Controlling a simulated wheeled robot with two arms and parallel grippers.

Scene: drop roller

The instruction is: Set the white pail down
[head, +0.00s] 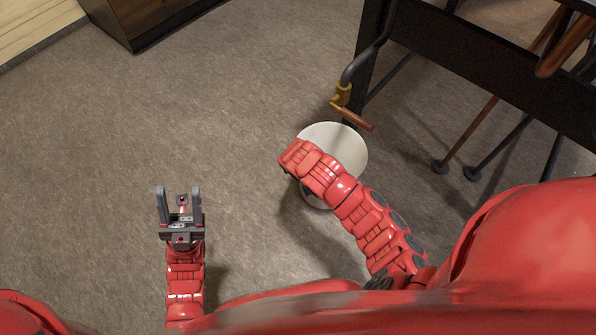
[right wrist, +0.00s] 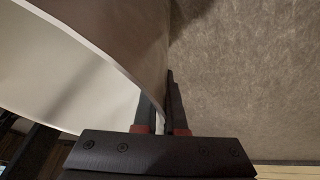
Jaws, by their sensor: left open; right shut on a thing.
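The white pail (head: 347,145) is in the head view, right of centre, partly covered by my right arm. Its pale wall and thin rim also fill the left of the right wrist view (right wrist: 50,75). My right gripper (right wrist: 160,95) is shut on the pail's rim, with its fingers at the edge. In the head view that gripper is mostly hidden behind my own forearm. Whether the pail's base touches the floor cannot be seen. My left gripper (head: 180,192) is open and empty, left of the pail, above the floor.
A dark table-like frame (head: 470,60) with rods and legs stands at the upper right. Its crank with a wooden handle (head: 352,118) reaches close to the pail's far edge. A wooden cabinet (head: 140,20) is at the upper left. The carpet (head: 200,110) between them is clear.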

